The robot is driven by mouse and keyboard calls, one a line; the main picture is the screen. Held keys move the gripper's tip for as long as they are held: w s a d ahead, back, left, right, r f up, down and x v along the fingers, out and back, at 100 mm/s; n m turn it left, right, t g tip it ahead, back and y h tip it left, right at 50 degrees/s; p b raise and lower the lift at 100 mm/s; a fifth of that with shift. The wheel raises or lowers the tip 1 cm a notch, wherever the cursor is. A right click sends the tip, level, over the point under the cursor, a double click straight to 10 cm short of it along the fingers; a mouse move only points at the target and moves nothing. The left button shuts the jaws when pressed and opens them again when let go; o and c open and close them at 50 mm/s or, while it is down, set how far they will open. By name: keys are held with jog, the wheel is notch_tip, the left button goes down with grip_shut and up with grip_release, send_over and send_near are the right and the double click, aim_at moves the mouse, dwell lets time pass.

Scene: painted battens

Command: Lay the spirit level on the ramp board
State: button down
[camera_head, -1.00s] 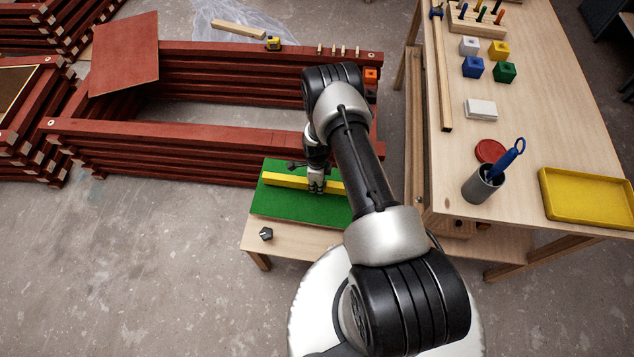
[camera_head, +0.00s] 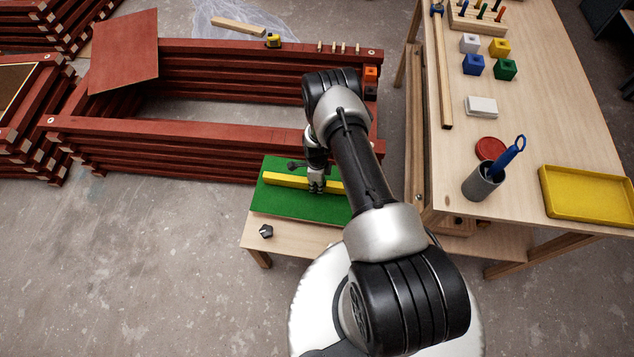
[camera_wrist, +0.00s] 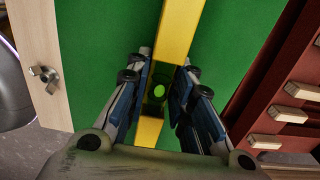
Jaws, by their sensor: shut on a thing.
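The spirit level is a long yellow bar (camera_head: 285,180) over the green surface (camera_head: 285,207) on the low wooden bench. In the wrist view it runs between my fingers as a yellow bar (camera_wrist: 181,30) with a round green vial. My gripper (camera_head: 316,188) is around the middle of the level; the wrist view shows both fingers (camera_wrist: 158,95) against its sides. I cannot tell whether the level still touches the green surface. A red-brown board (camera_head: 125,52), which looks like the ramp board, lies tilted on the red batten stack at upper left.
Red battens (camera_head: 190,135) form a stacked frame behind the bench. A tape measure (camera_head: 273,41) and small pegs are on the far batten. The table at right holds blocks, a cup (camera_head: 482,184) and a yellow tray (camera_head: 590,220).

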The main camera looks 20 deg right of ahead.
jog(key=shift+f, duration=0.15)
jog(key=c, duration=1.3)
grip_release()
